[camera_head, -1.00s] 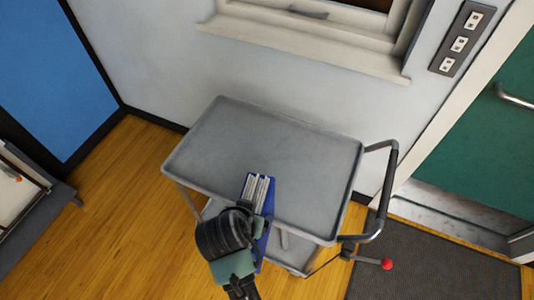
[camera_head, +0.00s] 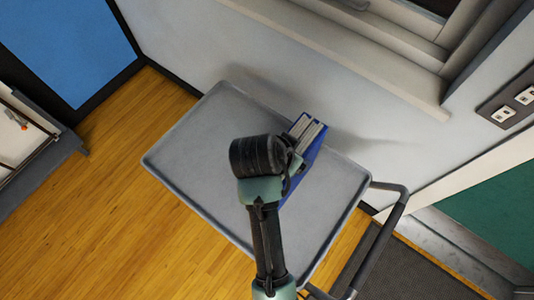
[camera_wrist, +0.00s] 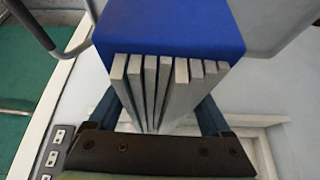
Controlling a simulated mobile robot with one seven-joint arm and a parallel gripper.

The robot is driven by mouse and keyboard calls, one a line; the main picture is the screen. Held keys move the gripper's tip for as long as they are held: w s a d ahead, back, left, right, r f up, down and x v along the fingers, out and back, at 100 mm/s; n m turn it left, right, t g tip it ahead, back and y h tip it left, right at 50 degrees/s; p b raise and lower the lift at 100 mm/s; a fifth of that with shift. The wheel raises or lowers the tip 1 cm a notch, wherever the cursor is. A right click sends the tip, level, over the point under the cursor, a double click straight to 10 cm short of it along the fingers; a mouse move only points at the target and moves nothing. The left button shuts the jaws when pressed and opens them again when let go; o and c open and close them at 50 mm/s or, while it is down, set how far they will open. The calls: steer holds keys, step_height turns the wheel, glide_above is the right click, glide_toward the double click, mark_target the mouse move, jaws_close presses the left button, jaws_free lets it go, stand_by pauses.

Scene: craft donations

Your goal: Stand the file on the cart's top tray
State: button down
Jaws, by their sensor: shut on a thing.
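The blue file (camera_head: 312,143) with several grey-white page blocks is upright over the far middle part of the cart's top tray (camera_head: 190,150). My gripper (camera_head: 294,164) is shut on the file, and my wrist hides its near side. In the wrist view the file (camera_wrist: 170,28) fills the upper middle, with its page edges towards me. My gripper's fingers (camera_wrist: 160,112) hold it from both sides. I cannot tell whether the file's lower edge touches the tray. The rest of the tray that shows is empty.
The wall with a window ledge (camera_head: 350,65) stands just behind the tray's far edge. The cart's dark push handle (camera_head: 385,235) is at the right. Wooden floor lies between.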

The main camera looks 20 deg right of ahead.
steer(key=shift+f+p, duration=0.75)
steer(key=shift+f, duration=4.1)
